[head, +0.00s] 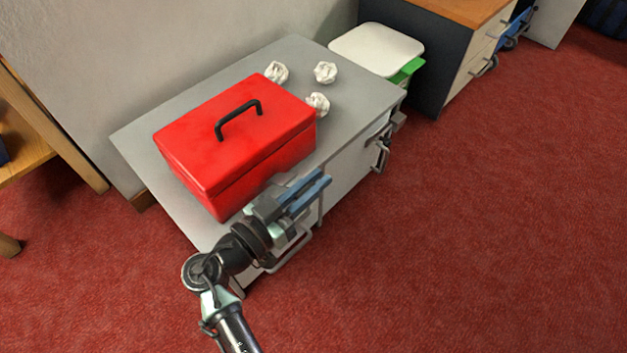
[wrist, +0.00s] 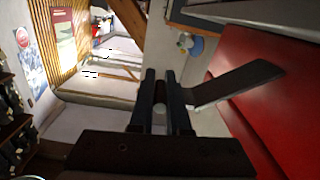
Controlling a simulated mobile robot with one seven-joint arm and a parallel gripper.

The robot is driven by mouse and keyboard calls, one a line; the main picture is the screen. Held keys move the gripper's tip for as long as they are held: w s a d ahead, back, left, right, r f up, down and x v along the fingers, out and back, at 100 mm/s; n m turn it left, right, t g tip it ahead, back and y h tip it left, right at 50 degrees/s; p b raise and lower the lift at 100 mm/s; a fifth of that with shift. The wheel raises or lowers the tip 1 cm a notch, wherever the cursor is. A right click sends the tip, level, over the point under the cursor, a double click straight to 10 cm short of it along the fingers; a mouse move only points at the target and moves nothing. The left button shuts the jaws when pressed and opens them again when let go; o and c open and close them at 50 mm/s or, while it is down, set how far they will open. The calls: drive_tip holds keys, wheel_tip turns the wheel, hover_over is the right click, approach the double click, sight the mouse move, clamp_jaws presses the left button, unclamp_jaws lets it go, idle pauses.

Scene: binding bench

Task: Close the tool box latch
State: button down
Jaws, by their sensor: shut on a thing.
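The red tool box (head: 235,140) stands on the grey cabinet top, lid down, its black handle (head: 238,115) upright on the lid. My gripper (head: 314,186) is at the box's front side, beside the right part of that face. In the wrist view, a dark flat latch plate (wrist: 238,84) sticks out at an angle from the red face. Its outer end meets my fingers (wrist: 162,78), which are nearly together and shut on it; the exact grip is partly hidden by the right finger. In the head view my gripper hides the latch.
Several crumpled white paper balls, one of them at the back (head: 277,72), lie behind and right of the box on the grey cabinet (head: 295,52). A bin with a white lid (head: 377,48) stands beyond. The red carpet at right is clear.

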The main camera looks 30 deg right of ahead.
drive_tip(key=shift+a, duration=0.1)
idle(0.3)
drive_tip(key=w+a+r+n+p, duration=0.1)
drive_tip(key=w+r+n+p, duration=0.3)
drive_tip(key=n, duration=0.3)
drive_tip(key=shift+w+a+r, duration=0.15)
drive_tip(key=shift+a, duration=0.15)
idle(0.4)
drive_tip(key=c, duration=1.2)
unclamp_jaws()
drive_tip(key=shift+o, duration=0.2)
